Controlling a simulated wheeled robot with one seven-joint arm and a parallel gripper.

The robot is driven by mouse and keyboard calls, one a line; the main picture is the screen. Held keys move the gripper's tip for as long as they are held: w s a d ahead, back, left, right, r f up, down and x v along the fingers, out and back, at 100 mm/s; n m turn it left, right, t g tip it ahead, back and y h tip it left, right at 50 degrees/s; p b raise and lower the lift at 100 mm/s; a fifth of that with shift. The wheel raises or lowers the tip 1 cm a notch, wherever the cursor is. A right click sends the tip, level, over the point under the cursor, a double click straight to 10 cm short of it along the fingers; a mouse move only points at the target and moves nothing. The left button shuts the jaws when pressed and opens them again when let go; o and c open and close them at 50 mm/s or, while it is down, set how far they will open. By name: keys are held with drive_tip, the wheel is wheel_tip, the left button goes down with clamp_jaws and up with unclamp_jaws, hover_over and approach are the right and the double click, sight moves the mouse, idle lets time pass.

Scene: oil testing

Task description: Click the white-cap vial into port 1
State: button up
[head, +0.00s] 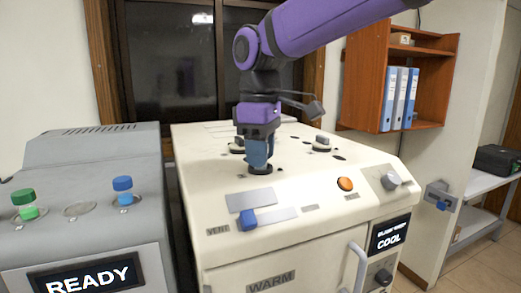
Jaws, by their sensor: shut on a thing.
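My gripper (259,163) points straight down over the cream machine (215,185), its blue fingers shut. The fingertips are at a dark round port (260,170) on the machine's top. What they grip is hidden by the fingers, and no white cap can be made out. I cannot tell whether the held thing is inside the port or just above it. A port number is not readable.
The grey unit (75,165) at left, reading READY, holds a green-cap vial (25,205) and a blue-cap vial (123,192); the round seat (79,209) between them is empty. A blue slider (248,220), orange button (345,184) and knobs line the cream machine's front.

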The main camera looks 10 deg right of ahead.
drive_tip(key=shift+f, duration=0.35)
idle(0.5)
drive_tip(key=o, duration=1)
drive_tip(key=shift+r, duration=0.1)
